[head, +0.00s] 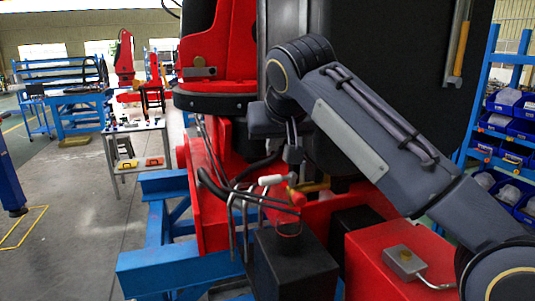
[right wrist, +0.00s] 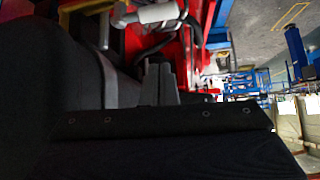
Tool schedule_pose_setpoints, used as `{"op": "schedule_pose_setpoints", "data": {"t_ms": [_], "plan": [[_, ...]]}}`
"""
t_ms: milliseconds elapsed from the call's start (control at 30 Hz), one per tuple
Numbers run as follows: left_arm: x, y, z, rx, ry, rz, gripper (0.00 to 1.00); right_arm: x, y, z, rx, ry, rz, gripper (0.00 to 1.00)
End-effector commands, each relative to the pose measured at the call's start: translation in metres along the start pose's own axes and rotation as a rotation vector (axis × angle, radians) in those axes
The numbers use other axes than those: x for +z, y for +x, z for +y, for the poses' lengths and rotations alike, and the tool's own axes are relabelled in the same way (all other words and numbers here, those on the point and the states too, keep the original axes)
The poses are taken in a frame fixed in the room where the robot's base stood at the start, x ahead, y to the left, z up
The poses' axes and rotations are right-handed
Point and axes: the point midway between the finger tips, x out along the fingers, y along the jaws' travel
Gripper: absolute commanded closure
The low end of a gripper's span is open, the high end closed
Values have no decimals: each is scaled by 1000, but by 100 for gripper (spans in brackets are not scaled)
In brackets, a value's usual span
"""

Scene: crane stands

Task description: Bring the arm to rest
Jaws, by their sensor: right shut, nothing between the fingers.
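My right arm reaches in from the lower right of the head view, bends at the top and hangs down at the wrist. My right gripper (head: 292,156) is small there, in front of the red machine (head: 208,205) and above its hoses and valve. In the right wrist view the grey fingers of the right gripper (right wrist: 161,80) are together with nothing between them. A white-grey fitting (right wrist: 155,14) shows beyond the fingertips. I cannot tell the exact gap between gripper and hoses. My left gripper is in neither view.
Bent dark hoses (head: 245,196) and a black box (head: 290,264) stand below the gripper. A blue frame (head: 160,272) supports the machine. Blue bins (head: 503,103) stand at right. A small table (head: 135,130) stands at left, with open floor (head: 75,210) before it.

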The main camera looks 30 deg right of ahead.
Motion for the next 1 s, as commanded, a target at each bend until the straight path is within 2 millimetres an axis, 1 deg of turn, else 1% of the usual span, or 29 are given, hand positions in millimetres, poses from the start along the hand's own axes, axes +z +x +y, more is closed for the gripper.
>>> {"op": "schedule_pose_setpoints", "data": {"t_ms": [33, 133, 367, 467, 533, 567, 667, 700, 767, 800, 867, 900, 967, 1000], "plan": [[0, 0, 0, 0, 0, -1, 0, -1, -6, 0, -1, -1, 1, 100], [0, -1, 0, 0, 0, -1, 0, -1, -14, 1, 0, 0, 0, 100], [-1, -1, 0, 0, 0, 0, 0, 0, -17, 2, 0, -1, -1, 100], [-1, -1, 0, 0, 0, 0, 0, 11, -13, 3, -12, -20, -14, 100], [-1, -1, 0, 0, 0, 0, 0, 30, -7, 4, -35, -52, -36, 100], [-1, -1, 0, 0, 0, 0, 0, 41, -3, 5, -49, -68, -50, 100], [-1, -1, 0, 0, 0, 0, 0, 94, 13, 6, -116, -122, -109, 100], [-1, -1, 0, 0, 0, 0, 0, 120, 19, 6, -150, -137, -135, 100], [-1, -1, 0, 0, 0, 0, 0, 160, 29, 5, -201, -151, -175, 100], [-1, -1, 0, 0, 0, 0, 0, 187, 35, 3, -237, -153, -200, 100], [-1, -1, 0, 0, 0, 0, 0, 229, 43, 0, -290, -147, -235, 100], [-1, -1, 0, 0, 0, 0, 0, 256, 48, -3, -322, -137, -256, 100], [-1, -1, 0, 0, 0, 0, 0, 293, 54, -8, -367, -116, -282, 100], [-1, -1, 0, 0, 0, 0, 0, 315, 57, -11, -394, -100, -296, 100]]}}
